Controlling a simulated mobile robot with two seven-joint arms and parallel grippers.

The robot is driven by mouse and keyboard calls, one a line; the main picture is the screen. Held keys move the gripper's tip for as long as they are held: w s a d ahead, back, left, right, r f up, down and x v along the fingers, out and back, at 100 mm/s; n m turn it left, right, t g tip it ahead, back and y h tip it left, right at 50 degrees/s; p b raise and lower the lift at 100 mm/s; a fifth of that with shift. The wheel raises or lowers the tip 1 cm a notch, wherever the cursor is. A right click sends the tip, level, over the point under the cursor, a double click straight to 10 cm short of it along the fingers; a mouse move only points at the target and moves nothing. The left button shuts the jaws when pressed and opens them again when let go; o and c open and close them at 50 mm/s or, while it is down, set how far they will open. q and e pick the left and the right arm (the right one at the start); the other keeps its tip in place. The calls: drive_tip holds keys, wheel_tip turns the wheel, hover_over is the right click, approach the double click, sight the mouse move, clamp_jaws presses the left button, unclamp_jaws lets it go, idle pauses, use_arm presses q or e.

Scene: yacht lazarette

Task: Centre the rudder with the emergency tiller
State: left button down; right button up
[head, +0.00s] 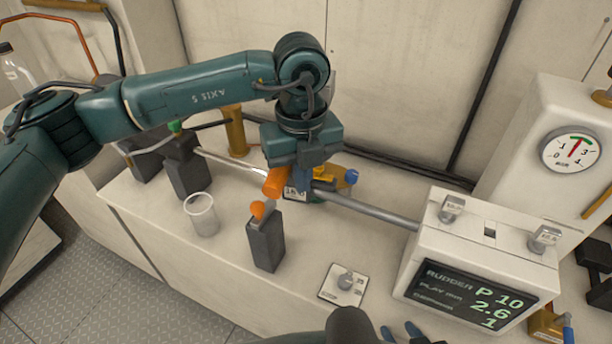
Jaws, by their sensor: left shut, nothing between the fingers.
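A grey steel rod (372,209) runs along the bench into a white box; a thinner bright rod (232,163) runs left from the gripper. An orange cylindrical grip (275,182), perhaps the tiller's end, lies beside my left gripper (303,190). That gripper points down over the rods, shut with nothing held; its fingertips are partly hidden. My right gripper (401,331) shows at the bottom edge as two blue fingertips apart, empty.
A clear cup (202,215) and a dark block with an orange knob (265,242) stand in front of the rods. A pressure gauge (570,149) is at right. A brass post (236,133) stands behind.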

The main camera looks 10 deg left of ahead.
sight(278, 174)
use_arm(q)
drive_tip(key=shift+a+b, duration=0.45)
drive_tip(key=shift+a, duration=0.95)
drive_tip(key=shift+w+a, duration=0.2)
drive_tip(key=shift+a, duration=0.55)
drive_tip(key=shift+d, duration=0.15)
drive_tip(key=shift+s+d+b, duration=0.15)
drive_tip(key=shift+d+b, duration=0.2)
drive_tip(key=shift+d, duration=0.9)
